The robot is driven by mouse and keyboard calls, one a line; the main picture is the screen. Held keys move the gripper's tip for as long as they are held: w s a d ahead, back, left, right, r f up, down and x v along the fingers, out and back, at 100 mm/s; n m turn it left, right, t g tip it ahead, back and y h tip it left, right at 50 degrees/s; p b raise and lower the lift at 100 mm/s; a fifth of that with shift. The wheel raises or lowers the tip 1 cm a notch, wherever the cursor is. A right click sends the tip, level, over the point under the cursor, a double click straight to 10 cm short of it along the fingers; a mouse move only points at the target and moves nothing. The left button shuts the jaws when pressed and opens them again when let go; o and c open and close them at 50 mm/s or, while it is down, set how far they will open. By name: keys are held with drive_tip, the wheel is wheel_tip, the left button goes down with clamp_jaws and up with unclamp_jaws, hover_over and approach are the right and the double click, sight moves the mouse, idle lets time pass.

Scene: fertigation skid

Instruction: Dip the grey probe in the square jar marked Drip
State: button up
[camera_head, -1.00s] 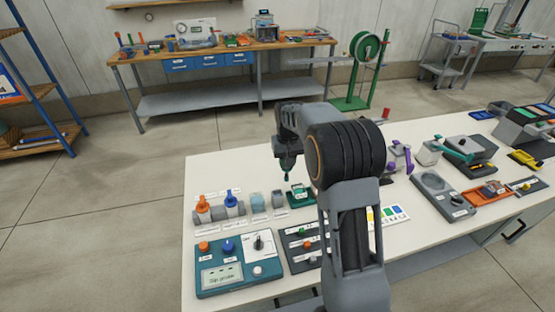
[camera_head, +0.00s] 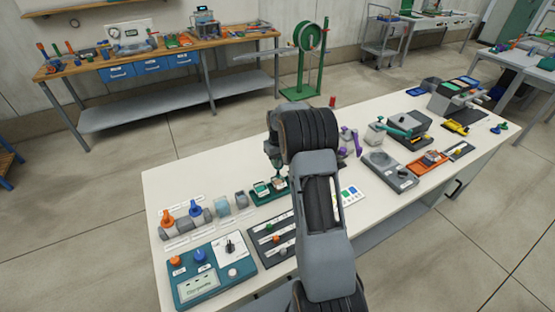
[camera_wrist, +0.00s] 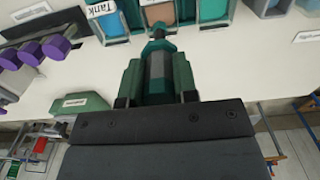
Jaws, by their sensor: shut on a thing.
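My gripper (camera_wrist: 158,82) is shut on a probe (camera_wrist: 158,66) with a grey body, a teal collar and a dark narrow tip. The tip points up the wrist view, in front of a row of open square jars; I cannot tell whether it is above or inside one. A jar with brown contents (camera_wrist: 160,12) is straight beyond the tip. No Drip marking is legible. In the head view, my gripper (camera_head: 276,168) is over a green tray (camera_head: 262,197), partly hidden by my arm.
Orange-topped (camera_head: 168,219) and blue-topped (camera_head: 195,210) bottles stand left of the tray. A teal control panel (camera_head: 212,268) and a dark panel (camera_head: 270,238) lie in front. Purple-handled items (camera_head: 351,141) stand to the right. Bare white bench top shows behind the bottles.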

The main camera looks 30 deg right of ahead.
sight(278, 177)
drive_tip(key=shift+f+b, duration=2.15)
drive_tip(key=shift+f, duration=1.15)
drive_tip(key=shift+r, duration=0.15)
drive_tip(key=shift+r+p, duration=2.65)
drive_tip(key=shift+r, duration=1.5)
